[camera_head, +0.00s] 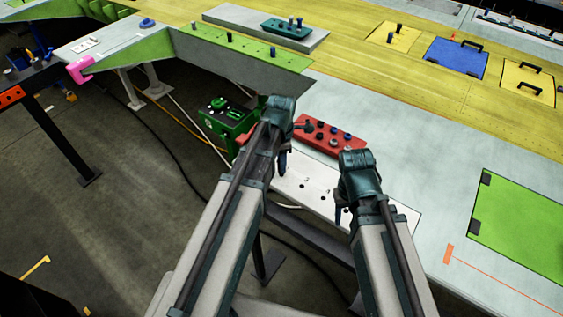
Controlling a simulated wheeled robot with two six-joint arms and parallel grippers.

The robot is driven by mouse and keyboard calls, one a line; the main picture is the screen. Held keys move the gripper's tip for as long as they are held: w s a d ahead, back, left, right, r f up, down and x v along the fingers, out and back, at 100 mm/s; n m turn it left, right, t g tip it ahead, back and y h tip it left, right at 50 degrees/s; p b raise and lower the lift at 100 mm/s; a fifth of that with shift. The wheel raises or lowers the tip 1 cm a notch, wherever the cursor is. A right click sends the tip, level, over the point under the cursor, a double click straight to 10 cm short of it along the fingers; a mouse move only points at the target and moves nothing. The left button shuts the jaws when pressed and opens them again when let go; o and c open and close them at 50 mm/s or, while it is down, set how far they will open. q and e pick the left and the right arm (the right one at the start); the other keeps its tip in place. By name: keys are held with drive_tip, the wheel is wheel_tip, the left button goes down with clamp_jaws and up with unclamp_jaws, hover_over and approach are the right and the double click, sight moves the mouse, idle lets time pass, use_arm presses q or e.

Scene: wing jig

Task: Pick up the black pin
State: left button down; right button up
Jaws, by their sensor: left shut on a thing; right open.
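A red block (318,145) on the grey-white bench holds several upright pins, some black and some bluish or grey. A black pin (309,125) stands at its back left. My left gripper (282,162) points down at the left front of the block, over the white plate. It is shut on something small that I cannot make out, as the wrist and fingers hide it. My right gripper (341,216) is open and empty, pointing down over the white plate (309,188), in front of the block. The left end of the block is partly hidden by my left arm.
A green box (228,119) stands left of my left wrist. A teal block with pins (288,29) sits on a grey plate at the back. A green panel (525,222) lies at right. The bench edge runs beneath my arms, with open floor at left.

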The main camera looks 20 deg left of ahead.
use_arm(q)
wheel_tip(320, 180, up, 8)
drive_tip(key=p, duration=0.7)
drive_tip(key=shift+r, duration=0.2)
use_arm(e)
wheel_tip(320, 180, up, 8)
drive_tip(key=shift+r, duration=0.15)
